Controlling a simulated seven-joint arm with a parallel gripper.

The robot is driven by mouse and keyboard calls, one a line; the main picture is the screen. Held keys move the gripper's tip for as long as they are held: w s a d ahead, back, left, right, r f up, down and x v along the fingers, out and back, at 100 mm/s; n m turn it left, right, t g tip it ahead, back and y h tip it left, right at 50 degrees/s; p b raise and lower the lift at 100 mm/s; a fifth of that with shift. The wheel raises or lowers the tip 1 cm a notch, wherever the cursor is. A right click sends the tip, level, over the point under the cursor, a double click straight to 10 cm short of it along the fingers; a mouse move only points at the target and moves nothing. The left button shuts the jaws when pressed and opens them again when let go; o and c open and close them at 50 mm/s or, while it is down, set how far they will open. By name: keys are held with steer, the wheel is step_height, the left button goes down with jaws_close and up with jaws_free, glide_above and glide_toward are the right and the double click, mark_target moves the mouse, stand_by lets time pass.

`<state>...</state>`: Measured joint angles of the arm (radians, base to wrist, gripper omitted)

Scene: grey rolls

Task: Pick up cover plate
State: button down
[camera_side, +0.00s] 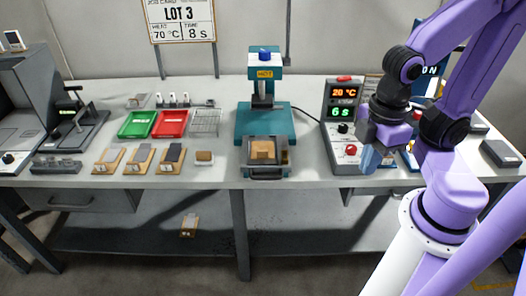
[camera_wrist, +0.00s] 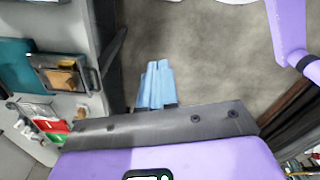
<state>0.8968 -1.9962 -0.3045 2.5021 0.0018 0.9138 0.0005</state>
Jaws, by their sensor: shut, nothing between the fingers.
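No part is clearly marked as the cover plate, and I cannot tell which piece it is. A small tan-topped block (camera_side: 204,156) lies on the bench, right of three wooden holders (camera_side: 140,160) with grey pieces on them. A tan block (camera_side: 263,150) sits in a dark metal tray (camera_side: 265,173) in front of the press; the tray also shows at left in the wrist view (camera_wrist: 88,75). My gripper (camera_side: 371,160) is near the bench's front edge, right of the tray and apart from it. Its pale blue fingers (camera_wrist: 155,87) are together and empty.
A teal press (camera_side: 266,112) stands behind the tray. The control box (camera_side: 342,118) reads 20 °C and 6 s. Green (camera_side: 137,125) and red (camera_side: 171,124) trays and a wire rack (camera_side: 206,122) stand left. Another small item (camera_side: 189,226) lies on the lower shelf.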

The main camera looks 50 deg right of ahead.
steer(key=c, duration=1.1)
jaws_free()
steer(key=w+a+m, duration=0.1)
steer(key=w+a, duration=0.2)
steer(key=w, duration=0.5)
steer(key=m, duration=0.3)
glide_above(263, 147)
steer(key=s+a, duration=0.4)
steer(key=f, duration=1.3)
steer(key=shift+w+d+f, duration=0.1)
steer(key=shift+w+f, duration=0.1)
steer(key=shift+f, duration=0.1)
steer(key=shift+w+d+f, duration=0.15)
steer(key=shift+f, duration=2.35)
